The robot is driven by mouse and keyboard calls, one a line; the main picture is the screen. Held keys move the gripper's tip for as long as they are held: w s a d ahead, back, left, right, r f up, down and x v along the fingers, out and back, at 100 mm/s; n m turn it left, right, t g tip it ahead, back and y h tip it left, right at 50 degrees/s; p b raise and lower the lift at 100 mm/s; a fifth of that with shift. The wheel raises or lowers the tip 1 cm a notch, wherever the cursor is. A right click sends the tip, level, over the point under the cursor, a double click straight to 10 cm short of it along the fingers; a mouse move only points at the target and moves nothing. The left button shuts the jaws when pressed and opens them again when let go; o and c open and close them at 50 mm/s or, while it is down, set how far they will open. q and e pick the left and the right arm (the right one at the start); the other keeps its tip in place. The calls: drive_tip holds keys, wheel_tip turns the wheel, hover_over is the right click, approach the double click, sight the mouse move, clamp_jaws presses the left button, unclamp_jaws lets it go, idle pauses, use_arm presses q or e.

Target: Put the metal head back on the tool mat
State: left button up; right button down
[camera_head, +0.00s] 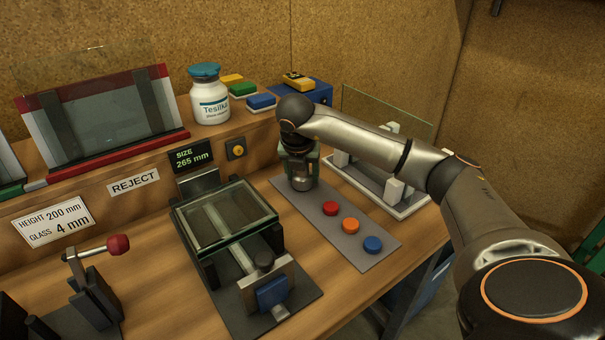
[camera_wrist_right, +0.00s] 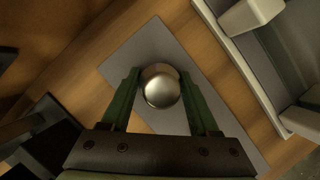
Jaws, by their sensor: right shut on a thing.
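The metal head (camera_wrist_right: 161,88) is a shiny round silver piece between the two green fingers of my right gripper (camera_wrist_right: 160,92) in the right wrist view. My right gripper (camera_head: 301,172) is shut on it, over the far end of the grey tool mat (camera_head: 372,262). In the head view the silver piece (camera_head: 302,183) shows just below the fingers. I cannot tell whether it touches the mat. Red (camera_head: 330,208), orange (camera_head: 350,225) and blue (camera_head: 372,243) round pieces lie in a row on the nearer part of the mat. My left gripper is in neither view.
A glass fixture (camera_head: 222,213) with a clamp stands left of the mat. A white rack (camera_head: 408,205) with a glass pane stands to the right, under my right arm. A white bottle (camera_head: 209,97) and colored blocks (camera_head: 243,89) sit on the back shelf.

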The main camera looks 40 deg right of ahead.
drive_tip(key=shift+f, duration=0.15)
drive_tip(key=shift+c, duration=0.7)
unclamp_jaws()
drive_tip(key=shift+a+r, duration=0.1)
drive_tip(key=shift+r, duration=0.35)
drive_tip(key=p+v, duration=0.1)
drive_tip(key=v, duration=1)
drive_tip(key=shift+r, duration=0.15)
drive_tip(key=shift+s+a, duration=0.1)
drive_tip(key=shift+s, duration=0.05)
